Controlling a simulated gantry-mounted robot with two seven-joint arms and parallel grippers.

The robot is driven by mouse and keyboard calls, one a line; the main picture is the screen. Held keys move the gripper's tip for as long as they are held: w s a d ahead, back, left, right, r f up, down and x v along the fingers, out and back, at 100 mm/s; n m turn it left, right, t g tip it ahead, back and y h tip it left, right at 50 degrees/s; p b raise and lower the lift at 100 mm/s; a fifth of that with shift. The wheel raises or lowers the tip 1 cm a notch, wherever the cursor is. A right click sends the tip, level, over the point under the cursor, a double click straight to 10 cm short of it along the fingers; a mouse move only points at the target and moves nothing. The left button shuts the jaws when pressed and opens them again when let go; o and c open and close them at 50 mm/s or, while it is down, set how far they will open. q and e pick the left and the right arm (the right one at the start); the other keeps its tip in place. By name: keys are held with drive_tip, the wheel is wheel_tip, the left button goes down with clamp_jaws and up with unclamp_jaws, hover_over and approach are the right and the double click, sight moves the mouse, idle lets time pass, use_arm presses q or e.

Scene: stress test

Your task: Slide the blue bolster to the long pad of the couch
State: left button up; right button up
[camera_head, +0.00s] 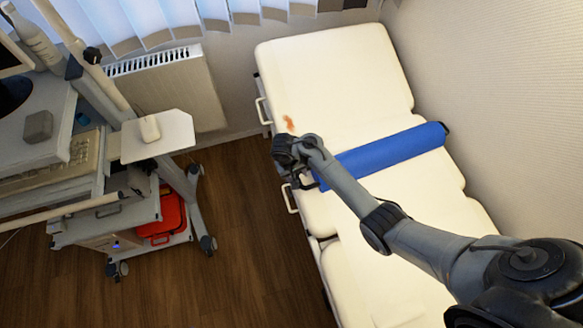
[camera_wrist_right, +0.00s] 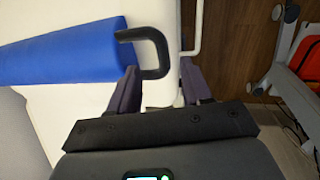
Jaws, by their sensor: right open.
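The blue bolster (camera_head: 395,152) lies across the cream couch (camera_head: 330,75), over its middle part. Its near end is partly hidden behind my right arm. In the right wrist view the bolster (camera_wrist_right: 70,55) shows at upper left, with a black loop handle (camera_wrist_right: 152,45) at its end. My right gripper (camera_head: 303,180) is at the bolster's left end, by the couch's edge. In the wrist view its open fingers (camera_wrist_right: 157,88) stand either side of the handle's outer part; contact cannot be told. My left gripper is not in view.
A reddish-brown stain (camera_head: 289,123) marks the upper pad. White side rails (camera_head: 289,198) line the couch's left edge. A wall (camera_head: 500,90) bounds its right side. A trolley (camera_head: 110,200) with a red case (camera_head: 168,215) stands left, across open wooden floor (camera_head: 235,240).

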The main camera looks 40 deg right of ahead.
drive_tip(key=shift+w+r, duration=0.5)
drive_tip(key=shift+w, duration=0.4)
drive_tip(key=b+x, duration=0.4)
drive_tip(key=x, duration=0.6)
drive_tip(key=shift+w+d+f+b, duration=0.15)
drive_tip(key=shift+f+b, duration=0.25)
clamp_jaws()
